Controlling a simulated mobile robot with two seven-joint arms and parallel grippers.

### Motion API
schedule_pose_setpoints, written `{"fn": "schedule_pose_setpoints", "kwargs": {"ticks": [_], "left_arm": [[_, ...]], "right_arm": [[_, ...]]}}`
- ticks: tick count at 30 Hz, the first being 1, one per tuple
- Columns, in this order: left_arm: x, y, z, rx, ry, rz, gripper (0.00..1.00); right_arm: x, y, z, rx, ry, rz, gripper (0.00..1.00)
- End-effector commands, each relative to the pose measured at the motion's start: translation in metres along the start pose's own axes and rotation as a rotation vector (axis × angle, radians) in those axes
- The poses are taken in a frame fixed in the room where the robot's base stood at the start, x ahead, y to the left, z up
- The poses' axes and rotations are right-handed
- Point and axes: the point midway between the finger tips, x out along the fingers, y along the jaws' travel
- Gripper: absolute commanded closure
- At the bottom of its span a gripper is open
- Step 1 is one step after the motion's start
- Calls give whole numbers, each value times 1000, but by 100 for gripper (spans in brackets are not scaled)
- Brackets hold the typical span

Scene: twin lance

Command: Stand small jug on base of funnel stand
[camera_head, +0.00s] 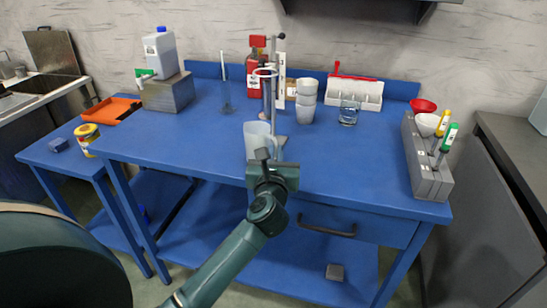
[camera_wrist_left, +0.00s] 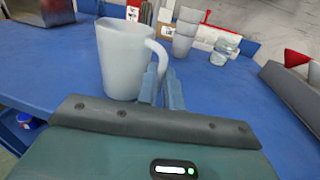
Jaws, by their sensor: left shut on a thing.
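The small jug (camera_head: 256,141) is pale, translucent and upright, near the front middle of the blue table; it also shows in the left wrist view (camera_wrist_left: 121,62). My left gripper (camera_wrist_left: 161,90) is shut on the jug's handle, which faces right in that view. In the head view the gripper (camera_head: 268,160) is at the table's front edge. I cannot tell whether the jug's bottom touches the table. The funnel stand (camera_head: 274,85), a thin upright rod with a ring, is just behind the jug. Its base is mostly hidden by the jug. My right gripper is not in view.
Stacked white cups (camera_head: 306,100) and a glass (camera_head: 348,113) stand right of the stand. A red bottle (camera_head: 254,75) is behind it, and a tall cylinder (camera_head: 226,97) is to its left. A grey rack (camera_head: 426,165) lines the right edge. The table's left front is clear.

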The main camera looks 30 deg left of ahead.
Motion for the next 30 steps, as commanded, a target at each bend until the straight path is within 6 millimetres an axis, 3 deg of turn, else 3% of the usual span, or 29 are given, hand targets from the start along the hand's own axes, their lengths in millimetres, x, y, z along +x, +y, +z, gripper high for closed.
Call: {"fn": "schedule_pose_setpoints", "kwargs": {"ticks": [5, 18, 30], "left_arm": [[15, -4, 2, -2, -2, 1, 100], [49, -12, 0, -3, -1, 2, 100], [64, -16, -1, -2, -1, 1, 100]], "right_arm": [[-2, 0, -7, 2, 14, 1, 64], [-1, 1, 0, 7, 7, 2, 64], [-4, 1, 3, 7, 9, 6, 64]]}}
